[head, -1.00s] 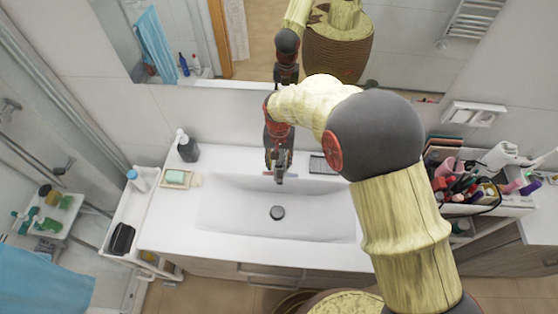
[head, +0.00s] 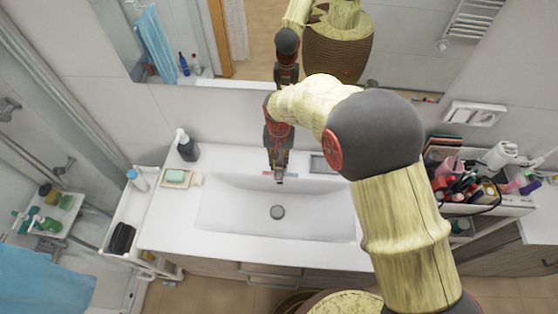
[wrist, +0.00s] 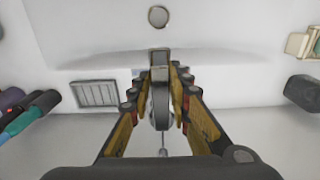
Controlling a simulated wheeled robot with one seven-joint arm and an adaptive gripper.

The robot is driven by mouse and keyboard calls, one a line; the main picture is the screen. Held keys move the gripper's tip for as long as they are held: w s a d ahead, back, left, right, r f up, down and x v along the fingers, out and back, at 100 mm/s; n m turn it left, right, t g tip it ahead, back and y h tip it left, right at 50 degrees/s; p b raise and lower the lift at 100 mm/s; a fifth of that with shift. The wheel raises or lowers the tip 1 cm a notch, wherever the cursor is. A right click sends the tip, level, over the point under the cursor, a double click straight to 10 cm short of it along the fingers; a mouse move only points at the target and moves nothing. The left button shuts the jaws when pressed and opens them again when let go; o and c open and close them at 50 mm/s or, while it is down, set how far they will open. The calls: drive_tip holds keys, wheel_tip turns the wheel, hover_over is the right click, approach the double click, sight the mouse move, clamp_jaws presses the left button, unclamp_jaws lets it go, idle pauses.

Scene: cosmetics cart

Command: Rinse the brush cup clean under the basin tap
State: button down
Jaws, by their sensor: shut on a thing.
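My gripper (head: 279,168) is at the back rim of the white basin (head: 225,212), pointing down over the tap. In the wrist view, my gripper's fingers (wrist: 161,78) stand on both sides of the grey metal tap (wrist: 160,95) and are shut on it. A thin lever or rod shows below, between the finger bases. In the head view my gripper and arm mostly hide the tap. The basin holds no cup and I see no running water. A pink cup-like thing (head: 453,166) stands in the crowded cart at the right; I cannot tell if it is the brush cup.
The drain (head: 277,212) lies in the basin's middle. A soap dish (head: 178,178) and dark pump bottle (head: 187,147) stand on the left counter. A grey slatted tray (wrist: 93,93) lies beside the tap. The cosmetics cart (head: 490,210) is at the right. The mirror (head: 240,60) is behind.

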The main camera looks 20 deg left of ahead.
idle(0.5)
drive_tip(key=shift+w+a+r+g+h+p, duration=0.1)
drive_tip(key=shift+w+r+g+h+p, duration=0.1)
drive_tip(key=shift+r+g+p, duration=0.25)
drive_tip(key=shift+w+a+r+g+h+p, duration=0.1)
drive_tip(key=shift+w+r+g+p, duration=0.05)
drive_tip(key=shift+r+g+p, duration=0.3)
drive_tip(key=shift+f, duration=0.1)
drive_tip(key=c, duration=1.6)
unclamp_jaws()
drive_tip(key=shift+d, duration=0.1)
drive_tip(key=shift+c, duration=0.2)
wheel_tip(320, 180, up, 12)
drive_tip(key=w, duration=0.2)
drive_tip(key=shift+a+f, duration=0.15)
drive_tip(key=shift+a, duration=0.2)
